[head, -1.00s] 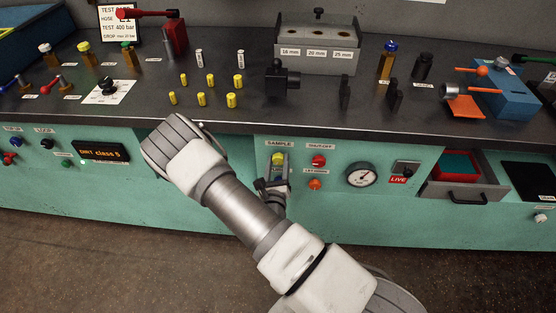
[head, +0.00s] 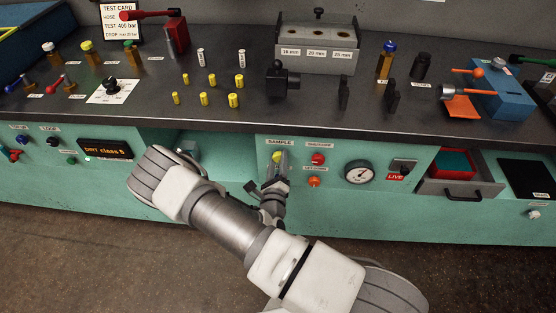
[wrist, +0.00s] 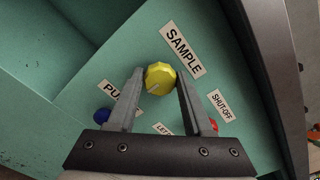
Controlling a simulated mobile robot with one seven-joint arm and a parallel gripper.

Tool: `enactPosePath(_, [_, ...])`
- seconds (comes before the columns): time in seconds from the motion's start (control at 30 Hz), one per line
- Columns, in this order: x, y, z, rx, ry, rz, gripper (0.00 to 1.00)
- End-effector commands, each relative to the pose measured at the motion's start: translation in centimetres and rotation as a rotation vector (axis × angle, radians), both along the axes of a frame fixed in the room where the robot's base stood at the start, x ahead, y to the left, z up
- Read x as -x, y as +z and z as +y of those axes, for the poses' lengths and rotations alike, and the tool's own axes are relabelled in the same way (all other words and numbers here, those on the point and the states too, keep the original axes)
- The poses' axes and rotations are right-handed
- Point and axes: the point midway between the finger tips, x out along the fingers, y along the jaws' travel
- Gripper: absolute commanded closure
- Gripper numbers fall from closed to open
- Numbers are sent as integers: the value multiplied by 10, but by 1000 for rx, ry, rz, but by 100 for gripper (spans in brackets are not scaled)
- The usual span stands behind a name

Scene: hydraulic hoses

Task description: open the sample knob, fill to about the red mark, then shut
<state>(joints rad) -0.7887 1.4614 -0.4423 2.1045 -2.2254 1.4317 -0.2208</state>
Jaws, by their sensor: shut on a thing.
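The yellow faceted sample knob (wrist: 160,76) sits on the teal front panel under the SAMPLE label (wrist: 183,53). It also shows in the head view (head: 278,157). My gripper (wrist: 160,82) is shut on the knob, with one grey finger on each side of it. In the head view my gripper (head: 277,168) reaches up to the knob from below, and its fingers cover part of the panel there. I cannot make out a sample vessel or a red mark in either view.
A red shut-off knob (head: 317,159) and an orange knob (head: 314,182) sit close right of the sample knob. A pressure gauge (head: 360,172) and an open drawer (head: 447,187) are farther right. My arm partly hides a recess at left. The bench top overhangs the panel.

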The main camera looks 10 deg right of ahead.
Motion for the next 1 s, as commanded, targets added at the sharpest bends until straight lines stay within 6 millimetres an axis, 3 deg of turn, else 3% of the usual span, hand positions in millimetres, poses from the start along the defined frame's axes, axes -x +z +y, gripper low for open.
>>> enactPosePath(0.27, [0, -1, -1, 3, -1, 3, 100])
enactPosePath(0.3, [0, -1, -1, 3, -1, 3, 42])
enactPosePath(0.43, [0, 0, -1, 2, -1, 2, 19])
enactPosePath(1.0, [2, 0, 3, 1, -4, 1, 19])
